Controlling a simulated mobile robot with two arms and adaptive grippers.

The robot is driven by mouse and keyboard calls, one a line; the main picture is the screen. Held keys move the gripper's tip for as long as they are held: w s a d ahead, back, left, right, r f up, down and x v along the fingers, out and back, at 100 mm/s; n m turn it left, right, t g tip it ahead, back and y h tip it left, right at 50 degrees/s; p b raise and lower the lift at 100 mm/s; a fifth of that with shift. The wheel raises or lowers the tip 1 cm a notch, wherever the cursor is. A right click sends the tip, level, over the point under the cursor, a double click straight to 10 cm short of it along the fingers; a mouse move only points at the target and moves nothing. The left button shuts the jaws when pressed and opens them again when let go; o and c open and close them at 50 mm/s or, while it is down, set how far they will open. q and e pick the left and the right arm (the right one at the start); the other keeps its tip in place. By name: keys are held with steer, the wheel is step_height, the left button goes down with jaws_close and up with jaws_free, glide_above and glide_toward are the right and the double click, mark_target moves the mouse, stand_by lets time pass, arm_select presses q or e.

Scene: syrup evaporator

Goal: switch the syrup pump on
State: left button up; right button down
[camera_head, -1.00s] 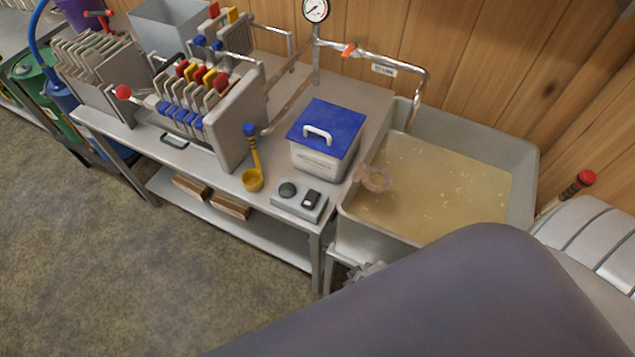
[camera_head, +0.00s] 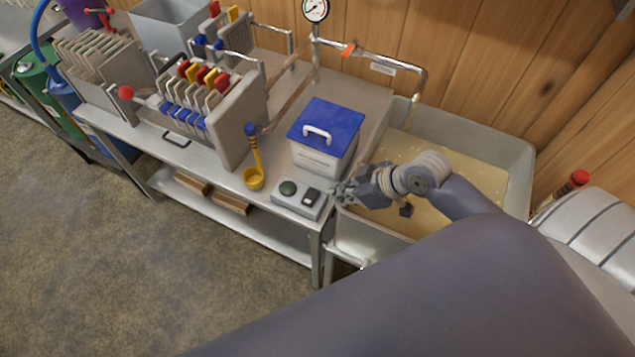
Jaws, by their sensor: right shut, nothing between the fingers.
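A small grey switch box (camera_head: 283,205) sits on the front right corner of the steel bench. It carries a round dark green button (camera_head: 288,188) on its left and a black rocker switch (camera_head: 311,196) on its right. Which way the rocker is tipped is too small to tell. My right gripper (camera_head: 340,194) is shut and empty. Its fingertips point left, just right of the rocker and close to the box; I cannot tell whether they touch it. My left gripper is out of view.
A white box with a blue lid (camera_head: 322,130) stands behind the switch box. A yellow ladle (camera_head: 254,178) and a filter press (camera_head: 232,122) are to the left. A basin of cloudy liquid (camera_head: 485,190) lies under my right arm. The floor in front is clear.

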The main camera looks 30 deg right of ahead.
steer(key=shift+t+y, duration=0.4)
steer(key=w+d+r, duration=0.1)
steer(key=w+d, duration=0.1)
steer(key=w+r, duration=0.1)
steer(key=w, duration=0.1)
steer(key=shift+d+r, duration=0.3)
steer(key=shift+d, duration=0.1)
steer(key=p, duration=0.2)
glide_above(317, 192)
step_height(317, 192, down, 7)
steer(key=shift+r, duration=0.2)
step_height(317, 192, down, 3)
steer(key=shift+f+p, duration=0.2)
steer(key=shift+p, duration=0.2)
steer(key=shift+f, duration=0.6)
